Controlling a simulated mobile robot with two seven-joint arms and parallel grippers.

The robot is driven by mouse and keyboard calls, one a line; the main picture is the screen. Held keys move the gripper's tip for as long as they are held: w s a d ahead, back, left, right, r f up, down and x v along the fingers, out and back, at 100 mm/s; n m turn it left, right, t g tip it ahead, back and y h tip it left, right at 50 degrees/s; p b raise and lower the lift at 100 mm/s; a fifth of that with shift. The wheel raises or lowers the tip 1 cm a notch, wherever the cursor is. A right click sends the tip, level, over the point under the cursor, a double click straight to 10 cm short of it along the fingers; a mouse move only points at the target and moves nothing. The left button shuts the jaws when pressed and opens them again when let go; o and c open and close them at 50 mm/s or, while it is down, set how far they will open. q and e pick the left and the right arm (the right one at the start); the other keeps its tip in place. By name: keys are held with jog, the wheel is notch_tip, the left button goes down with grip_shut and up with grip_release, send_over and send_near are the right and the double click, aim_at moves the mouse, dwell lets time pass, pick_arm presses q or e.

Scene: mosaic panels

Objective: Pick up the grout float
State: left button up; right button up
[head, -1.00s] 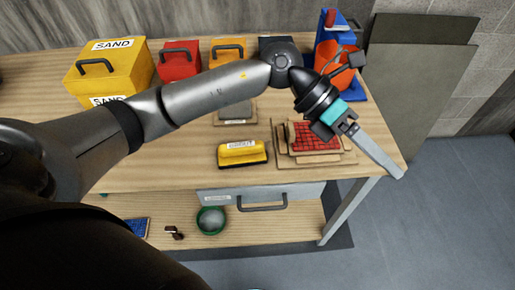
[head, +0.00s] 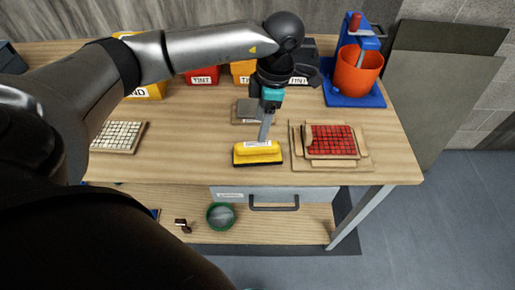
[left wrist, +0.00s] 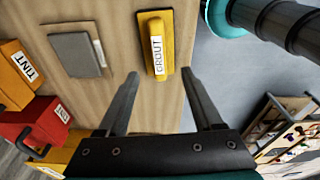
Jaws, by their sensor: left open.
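The grout float (head: 257,155) is a yellow block with a white label on a dark base, lying near the front edge of the table. It also shows in the left wrist view (left wrist: 158,28), with its label reading GROUT. My left gripper (head: 265,136) is open and empty, pointing down at the float's far edge in the head view. In the left wrist view the float lies just beyond the two fingertips, roughly centred between them. I cannot tell the exact height left between them. My right gripper is not in view.
A grey block (head: 248,111) lies behind the float. A board with red tiles (head: 332,141) is close on its right. Tint boxes (head: 202,78) and a blue stand with an orange bucket (head: 358,72) are at the back. A drawer handle (head: 274,202) is below the front edge.

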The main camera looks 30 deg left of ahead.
aim_at(258, 144)
pick_arm(q)
jog(key=f, duration=0.6)
jog(key=a+f, duration=0.1)
jog(key=f, duration=0.2)
jog(key=shift+s, duration=0.2)
grip_shut()
dwell(0.4)
